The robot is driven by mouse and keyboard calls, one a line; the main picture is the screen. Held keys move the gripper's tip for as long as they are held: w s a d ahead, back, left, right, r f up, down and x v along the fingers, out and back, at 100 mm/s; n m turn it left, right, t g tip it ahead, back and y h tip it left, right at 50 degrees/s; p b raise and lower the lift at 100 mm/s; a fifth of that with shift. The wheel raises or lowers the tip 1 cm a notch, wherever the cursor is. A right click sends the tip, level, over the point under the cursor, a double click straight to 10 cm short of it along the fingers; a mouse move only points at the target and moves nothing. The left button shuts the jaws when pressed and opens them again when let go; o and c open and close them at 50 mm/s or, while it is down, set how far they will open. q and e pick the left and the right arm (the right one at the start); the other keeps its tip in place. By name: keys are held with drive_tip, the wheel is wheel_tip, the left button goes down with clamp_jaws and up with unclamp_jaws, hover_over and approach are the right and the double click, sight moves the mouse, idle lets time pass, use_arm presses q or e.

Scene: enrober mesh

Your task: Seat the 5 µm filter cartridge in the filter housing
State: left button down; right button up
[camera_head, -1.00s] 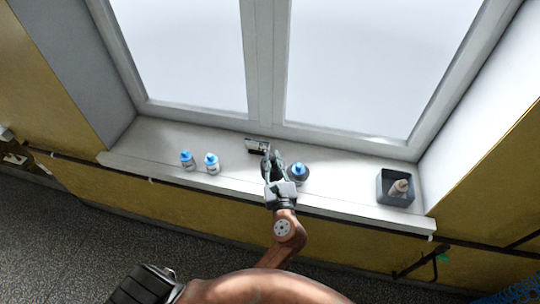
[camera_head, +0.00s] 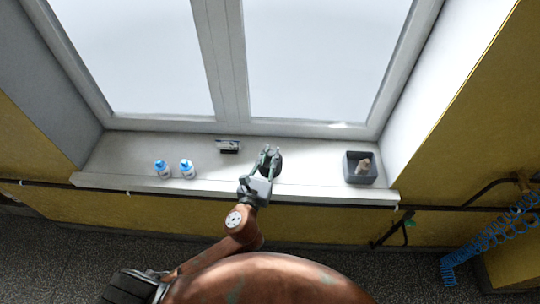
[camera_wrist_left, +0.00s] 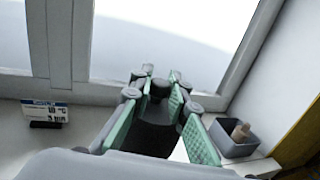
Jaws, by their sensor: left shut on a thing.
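My left gripper (camera_head: 270,152) is shut on a dark, rounded part at the middle of the windowsill. In the left wrist view this dark part (camera_wrist_left: 157,112), with a small black knob on top, sits between the green-padded fingers. It looks like the filter housing's cap, and it is at the place where a blue-topped item on a dark base stood; that item is now hidden. Two white cartridges with blue tops, a left one (camera_head: 162,170) and a right one (camera_head: 187,169), stand upright on the left of the sill; their markings are too small to read. My right gripper is not in view.
A small display (camera_head: 228,146) stands at the back by the window. The sill (camera_head: 120,155) is clear between the white cartridges and my gripper. A blue coiled hose (camera_head: 495,238) hangs at right.

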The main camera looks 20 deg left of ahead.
use_arm(q)
drive_tip(key=w+a+f, duration=0.1)
drive_tip(key=w+f, duration=0.1)
drive_tip(key=w, duration=0.1)
drive_tip(key=w+f+b, duration=0.1)
drive_tip(key=w+f, duration=0.2)
drive_tip(key=w+a+f+b, duration=0.1)
drive_tip(key=w+f, duration=0.1)
drive_tip(key=shift+w+a+f, duration=0.15)
drive_tip(key=shift+w+a, duration=0.2)
drive_tip(key=shift+w, duration=0.05)
drive_tip(key=shift+w+a+f+b, duration=0.1)
drive_tip(key=shift+w+f+b, duration=0.1)
drive_tip(key=shift+f+b, duration=0.1)
drive_tip(key=f, duration=0.1)
drive_tip(key=f+b, duration=0.1)
drive_tip(key=shift+w+f, duration=0.2)
drive_tip(key=shift+f, duration=0.5)
drive_tip(key=shift+f+b, duration=0.6)
drive_tip(key=shift+f, duration=0.05)
drive_tip(key=c, duration=1.8)
unclamp_jaws()
drive_tip(key=shift+c, duration=0.2)
